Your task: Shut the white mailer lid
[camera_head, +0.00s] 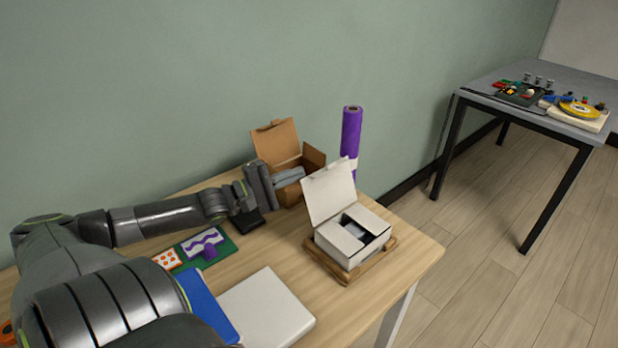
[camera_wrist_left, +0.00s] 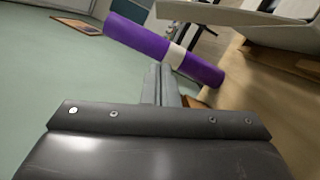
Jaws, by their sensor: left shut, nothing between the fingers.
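The white mailer (camera_head: 350,236) stands on a wooden tray (camera_head: 325,262) near the right end of the light wood table. Its lid (camera_head: 328,190) is open and stands up, leaning back to the left. Something dark and something pale show inside the box. My left gripper (camera_head: 294,174) is shut and empty, to the left of the raised lid and in front of the brown carton. In the left wrist view my shut fingers (camera_wrist_left: 161,84) point toward the purple roll, and a pale panel (camera_wrist_left: 250,24), likely the mailer lid, crosses the upper right. My right gripper is not in view.
An open brown carton (camera_head: 279,145) stands behind my gripper. A purple roll (camera_head: 351,135) stands upright behind the lid and also shows in the left wrist view (camera_wrist_left: 150,40). A white flat box (camera_head: 267,308) and a green mat (camera_head: 212,249) lie on the table (camera_head: 385,297). A second table stands right.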

